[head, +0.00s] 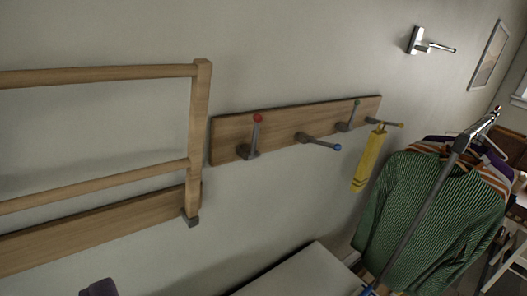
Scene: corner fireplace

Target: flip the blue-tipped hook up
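The blue-tipped hook (318,141) is on a wooden wall board (280,122). It is folded down, sticking out from the board toward the right, with its blue ball at the free end. Nothing hangs on it. On the same board the red-tipped hook (255,135) and the green-tipped hook (350,116) stand up. The yellow-tipped hook (384,123) sticks out, with a yellow cloth (368,158) hanging from it. I cannot make out my gripper in this view.
A wooden rack frame (198,130) is left of the board. A clothes rail (440,175) with a green striped garment (412,215) stands at the right. A pale flat-topped piece (310,275) is below. The wall in front of the blue-tipped hook looks clear.

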